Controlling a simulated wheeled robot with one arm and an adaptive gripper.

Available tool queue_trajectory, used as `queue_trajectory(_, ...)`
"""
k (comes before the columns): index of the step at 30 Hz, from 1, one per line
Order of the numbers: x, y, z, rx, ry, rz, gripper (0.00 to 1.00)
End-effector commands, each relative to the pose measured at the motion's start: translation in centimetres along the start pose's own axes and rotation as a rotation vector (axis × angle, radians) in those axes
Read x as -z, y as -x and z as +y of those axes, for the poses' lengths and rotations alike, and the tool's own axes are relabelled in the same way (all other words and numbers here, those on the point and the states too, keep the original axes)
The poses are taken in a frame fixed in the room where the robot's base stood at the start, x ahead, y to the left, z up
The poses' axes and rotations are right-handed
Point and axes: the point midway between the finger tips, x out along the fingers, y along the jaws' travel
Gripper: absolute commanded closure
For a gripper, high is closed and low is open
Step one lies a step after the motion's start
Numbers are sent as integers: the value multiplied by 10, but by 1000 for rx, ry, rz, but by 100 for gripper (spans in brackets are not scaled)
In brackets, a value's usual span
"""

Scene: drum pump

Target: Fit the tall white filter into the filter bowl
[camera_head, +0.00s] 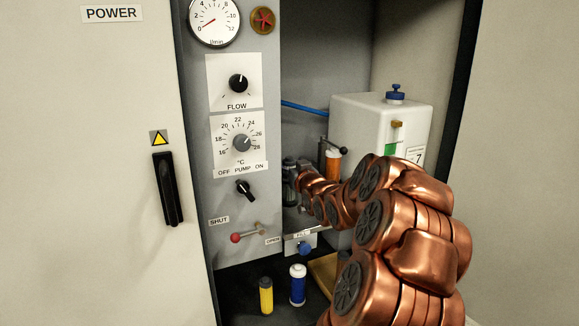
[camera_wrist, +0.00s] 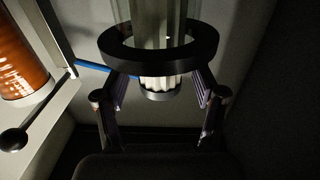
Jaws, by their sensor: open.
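The white pleated filter (camera_wrist: 160,83) with a grey end cap is at the centre of the wrist view. It runs through a black ring (camera_wrist: 158,57) and up into a clear, ribbed tube that looks like the filter bowl (camera_wrist: 145,18). The capped end sticks out of the ring towards my gripper (camera_wrist: 160,94). My fingers stand open, one on each side of the capped end, with gaps visible. In the head view, a dark glassy vessel (camera_head: 290,186) shows beside my copper wrist; the filter cannot be made out there. How deep the filter sits is unclear.
An orange cylinder (camera_wrist: 18,62) and a black-knobbed lever (camera_wrist: 14,140) are close on the left. A blue hose (camera_head: 303,107) runs behind. A white tank (camera_head: 370,115) stands right. A yellow cylinder (camera_head: 266,297) and a blue one (camera_head: 298,288) stand on the cabinet floor.

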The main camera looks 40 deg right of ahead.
Motion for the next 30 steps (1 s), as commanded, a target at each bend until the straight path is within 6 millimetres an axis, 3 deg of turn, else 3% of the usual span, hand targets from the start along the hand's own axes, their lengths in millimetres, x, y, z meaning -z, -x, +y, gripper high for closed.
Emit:
queue_trajectory(8,0,8,0,0,-1,-1,30)
queue_trajectory(24,0,89,0,-2,0,0,30)
queue_trajectory(30,0,109,1,-2,-1,0,30)
